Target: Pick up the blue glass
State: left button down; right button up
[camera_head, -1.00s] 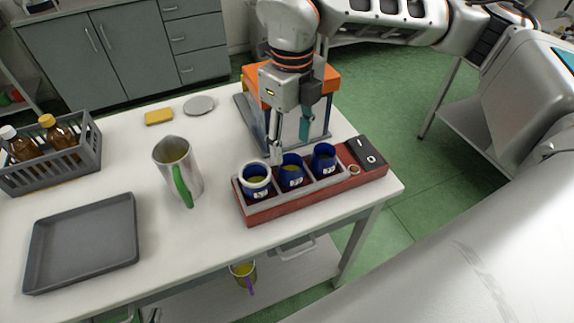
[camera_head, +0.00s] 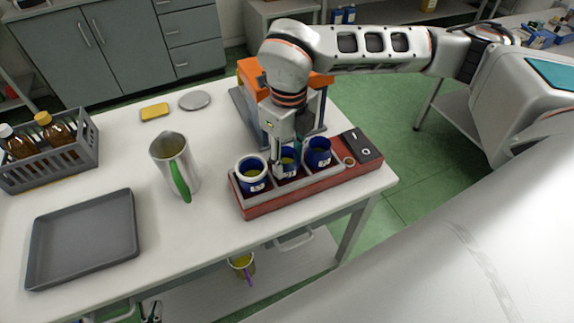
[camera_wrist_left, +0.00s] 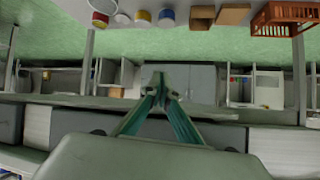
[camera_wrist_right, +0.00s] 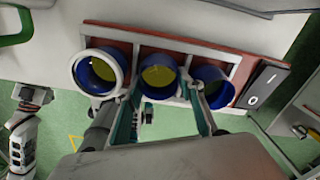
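Three blue glasses with yellowish contents sit in a row in a red-and-grey holder (camera_head: 290,199). The left glass (camera_head: 252,184) has a white ring around its rim; the middle glass (camera_head: 290,168) and the right glass (camera_head: 318,158) have none. The middle glass also shows in the right wrist view (camera_wrist_right: 158,75). My right gripper (camera_wrist_right: 163,92) is open above the holder, its fingers on either side of the middle glass; I cannot tell whether they touch it. My left gripper (camera_wrist_left: 160,92) is away from the table, fingertips together and empty. It is not in the head view.
A metal jug with a green handle (camera_head: 171,160) stands left of the holder. A grey tray (camera_head: 83,240), a bottle crate (camera_head: 60,168), a yellow sponge-like block (camera_head: 155,111) and a grey disc (camera_head: 194,100) are on the table. An orange-topped stand (camera_head: 250,75) is behind my right gripper.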

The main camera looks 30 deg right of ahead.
jog(key=shift+r, duration=0.1)
jog(key=shift+c, duration=0.4)
jog(key=shift+r, duration=0.9)
notch_tip(320, 180, up, 18)
jog(key=shift+b, duration=0.35)
jog(key=shift+w, duration=0.1)
